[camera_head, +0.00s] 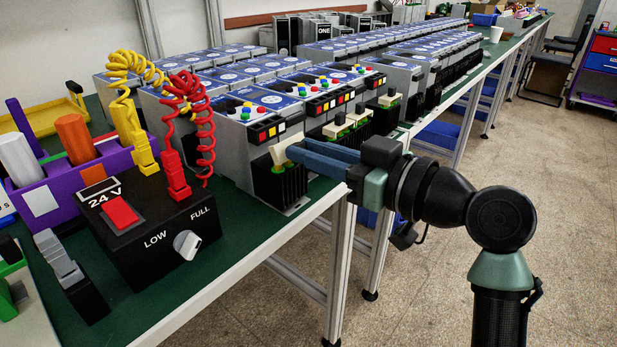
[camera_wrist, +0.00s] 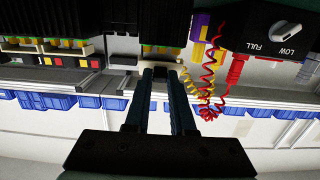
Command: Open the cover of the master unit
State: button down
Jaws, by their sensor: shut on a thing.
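The nearest grey unit (camera_head: 232,150) of the front row, with a blue top label, stands at the bench edge; I take it as the master unit, though no name on it is legible. A cream cover flap (camera_head: 279,151) sticks up at an angle at its front, above a black finned block (camera_head: 280,185). My gripper (camera_head: 292,150) comes from the right and its blue fingers are shut on this flap. In the wrist view, the fingertips (camera_wrist: 160,70) meet the cream edge (camera_wrist: 160,60) of the flap. The fingers hide part of the flap.
A black 24 V box (camera_head: 150,225) with a red switch and knob stands left of the unit. Coiled red (camera_head: 205,120) and yellow cables rise beside it. Similar units with cream flaps (camera_head: 340,127) stand close behind. The floor (camera_head: 430,280) right of the bench is clear.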

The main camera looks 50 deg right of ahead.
jog(key=f+t+b, duration=0.1)
jog(key=t+b, duration=0.1)
jog(key=b, duration=0.5)
jog(key=f+t+b, duration=0.1)
jog(key=t+b, duration=0.2)
jog(key=b, duration=0.4)
jog(key=f+t+b, duration=0.1)
jog(key=t+b, duration=0.2)
jog(key=b, duration=0.4)
jog(key=shift+s+y+b, duration=0.2)
jog(key=shift+y+b, duration=0.1)
jog(key=shift+b, duration=0.05)
jog(key=shift+r+t+b, duration=0.25)
jog(key=shift+t+b, duration=0.35)
jog(key=shift+b, duration=0.3)
jog(key=c, duration=0.8)
grip_release()
jog(key=shift+o, duration=0.2)
jog(key=p+v, duration=0.1)
jog(key=v, duration=1.2)
jog(key=shift+p, duration=0.35)
